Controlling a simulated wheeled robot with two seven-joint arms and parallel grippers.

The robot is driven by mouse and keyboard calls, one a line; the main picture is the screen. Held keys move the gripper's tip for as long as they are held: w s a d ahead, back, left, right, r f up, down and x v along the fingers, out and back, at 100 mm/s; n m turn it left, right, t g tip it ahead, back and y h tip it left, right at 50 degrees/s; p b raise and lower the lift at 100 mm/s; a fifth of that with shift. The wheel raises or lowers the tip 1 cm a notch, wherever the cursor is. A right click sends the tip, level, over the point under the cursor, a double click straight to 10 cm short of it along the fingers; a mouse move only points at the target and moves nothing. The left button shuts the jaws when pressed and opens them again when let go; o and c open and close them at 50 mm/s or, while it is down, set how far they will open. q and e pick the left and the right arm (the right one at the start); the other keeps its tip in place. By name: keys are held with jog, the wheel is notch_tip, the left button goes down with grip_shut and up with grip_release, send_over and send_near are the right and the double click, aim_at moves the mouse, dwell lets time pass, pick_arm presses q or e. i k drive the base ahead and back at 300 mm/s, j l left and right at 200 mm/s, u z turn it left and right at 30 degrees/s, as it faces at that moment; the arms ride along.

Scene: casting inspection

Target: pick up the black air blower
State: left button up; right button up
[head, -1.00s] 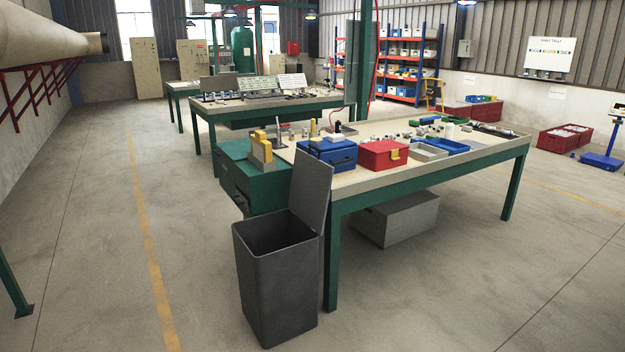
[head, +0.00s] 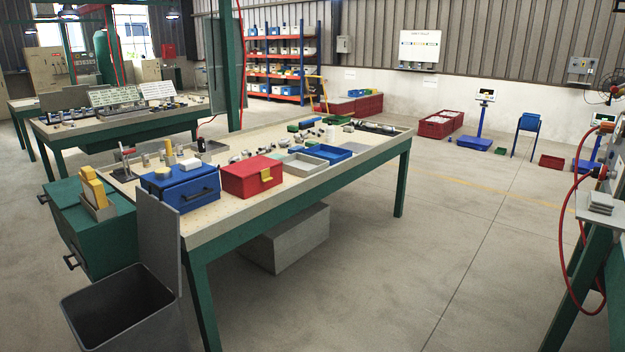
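I cannot clearly make out the black air blower. A dark, elongated object (head: 375,128) lies at the far right end of the inspection table (head: 330,172); it is too small to tell whether it is the blower. A small black-topped item (head: 201,144) stands upright behind the blue box, also too small to identify. Neither of my grippers shows in the head view.
A blue box (head: 181,187) and a red box (head: 252,176) stand at the table's near edge, beside grey and blue trays. A grey open bin (head: 125,310) stands at front left. A stand with a red hose (head: 570,240) is at right.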

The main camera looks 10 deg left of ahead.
aim_at(202, 150)
jog(key=i, duration=1.65)
jog(key=i+l+u, duration=0.2)
jog(key=i+u, duration=0.25)
jog(key=i, duration=0.15)
jog(key=i+l+u, duration=0.35)
jog(key=i+u, duration=0.15)
jog(key=i+l+u, duration=0.45)
jog(key=i+l, duration=0.15)
jog(key=i+l+u, duration=0.45)
jog(key=l, duration=0.35)
jog(key=k+j, duration=0.05)
jog(key=k, duration=0.05)
